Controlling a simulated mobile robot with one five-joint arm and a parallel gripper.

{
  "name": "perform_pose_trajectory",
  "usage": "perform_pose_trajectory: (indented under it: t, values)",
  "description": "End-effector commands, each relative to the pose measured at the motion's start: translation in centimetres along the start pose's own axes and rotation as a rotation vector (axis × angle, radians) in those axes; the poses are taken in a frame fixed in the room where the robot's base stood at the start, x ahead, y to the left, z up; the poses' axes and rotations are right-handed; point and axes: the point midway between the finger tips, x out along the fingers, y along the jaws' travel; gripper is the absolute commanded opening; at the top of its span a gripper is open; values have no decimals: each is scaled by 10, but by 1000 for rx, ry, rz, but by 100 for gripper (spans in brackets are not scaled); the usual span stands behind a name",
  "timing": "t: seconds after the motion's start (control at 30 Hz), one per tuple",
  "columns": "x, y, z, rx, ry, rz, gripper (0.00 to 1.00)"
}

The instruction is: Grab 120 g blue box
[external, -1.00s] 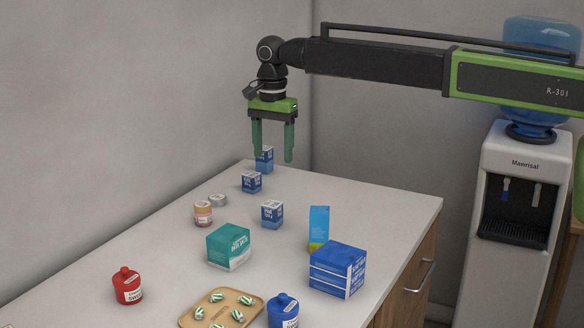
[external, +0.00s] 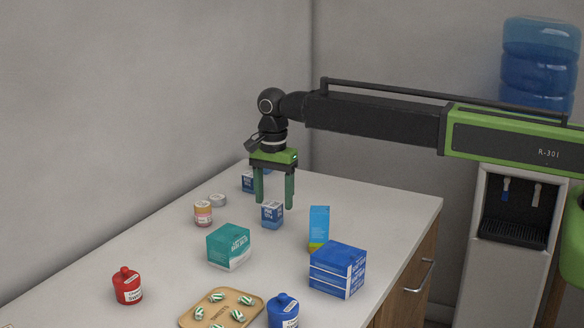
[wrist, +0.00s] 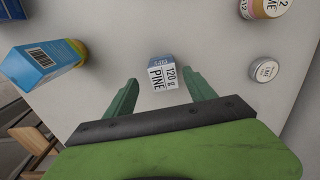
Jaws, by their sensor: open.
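A small blue and white box (external: 272,215) stands on the white counter below my gripper (external: 274,203). In the wrist view the box (wrist: 162,73) shows "120 g" and "PINE" on its label and lies centred just beyond the fingertips. My gripper (wrist: 162,82) is open and empty, its green fingers pointing down, one to each side of the box in the picture. How far they are above it I cannot tell. Another small blue and white box (external: 247,183) stands farther back, partly hidden by a finger; a third behind is almost covered.
A tall light-blue box (external: 319,228) stands to the right, a teal box (external: 228,247) and a large blue box (external: 338,270) nearer the front. A pink-labelled jar (external: 203,214) and a small tin (external: 217,200) stand left. A wall borders the counter's left side.

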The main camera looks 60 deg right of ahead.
Motion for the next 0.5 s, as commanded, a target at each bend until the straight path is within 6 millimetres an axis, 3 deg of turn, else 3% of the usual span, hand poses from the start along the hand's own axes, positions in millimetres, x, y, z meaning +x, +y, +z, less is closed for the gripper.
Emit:
perform_pose_trajectory:
  t: [0.33, 0.5]
  values:
    - [50, -6, -1, 0, 0, 0, 64]
    - [51, -6, -1, 0, 0, 0, 64]
